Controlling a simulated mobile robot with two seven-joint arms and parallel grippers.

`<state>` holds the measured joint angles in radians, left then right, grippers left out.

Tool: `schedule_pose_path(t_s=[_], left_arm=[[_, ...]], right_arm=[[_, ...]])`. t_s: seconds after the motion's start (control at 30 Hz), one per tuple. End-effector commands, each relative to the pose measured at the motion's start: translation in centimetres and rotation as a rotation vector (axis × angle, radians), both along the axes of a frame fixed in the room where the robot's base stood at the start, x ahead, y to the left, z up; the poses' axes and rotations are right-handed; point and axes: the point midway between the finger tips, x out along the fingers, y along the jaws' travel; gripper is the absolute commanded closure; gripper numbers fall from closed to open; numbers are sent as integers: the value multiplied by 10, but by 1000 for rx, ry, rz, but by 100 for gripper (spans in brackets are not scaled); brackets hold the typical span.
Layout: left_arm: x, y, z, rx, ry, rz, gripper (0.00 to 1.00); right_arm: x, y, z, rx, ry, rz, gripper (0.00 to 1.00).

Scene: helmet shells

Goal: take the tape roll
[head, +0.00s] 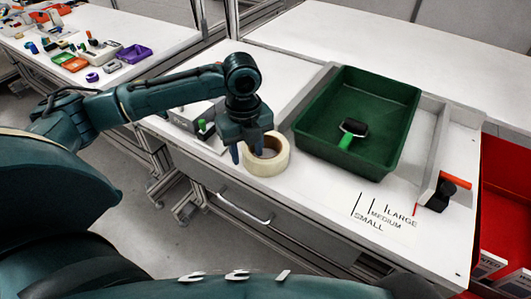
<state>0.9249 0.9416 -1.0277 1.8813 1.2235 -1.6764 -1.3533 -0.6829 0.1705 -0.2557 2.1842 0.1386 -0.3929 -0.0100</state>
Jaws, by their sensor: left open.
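The tape roll (267,160) is a cream-coloured ring lying flat on the white table, near its front edge and left of the green tray. My left gripper (246,155) points down at the roll, with its dark blue fingers apart. One finger is at the roll's left side and the other shows over its central hole. The gripper hides part of the roll's far left rim. I cannot tell whether the fingers touch it. My right gripper is not in view.
A green tray (398,100) holding a green-handled roller (347,135) stands right of the roll. A grey device (192,117) is behind my left gripper. Printed size marks are on the table front.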

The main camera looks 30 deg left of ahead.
Motion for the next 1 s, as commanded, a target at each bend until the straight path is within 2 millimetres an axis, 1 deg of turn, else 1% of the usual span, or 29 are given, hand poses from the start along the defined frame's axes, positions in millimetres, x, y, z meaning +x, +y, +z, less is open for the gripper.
schedule_pose_path(t_s=[0.03,0.17,0.43,0.47,0.9,0.97,1.0], left_arm=[[0,-1,-9,0,2,0,58],[0,0,-22,1,2,0,58],[0,0,-25,-1,-1,-1,58],[0,0,-25,-1,-1,-1,60],[0,0,-24,0,-1,-1,96],[0,0,-24,0,-1,0,100],[0,0,-24,0,-1,0,100]], right_arm=[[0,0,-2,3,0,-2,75],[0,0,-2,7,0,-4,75],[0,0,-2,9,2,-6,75],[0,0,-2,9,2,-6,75],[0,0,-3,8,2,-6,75],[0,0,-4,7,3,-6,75],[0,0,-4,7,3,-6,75]])
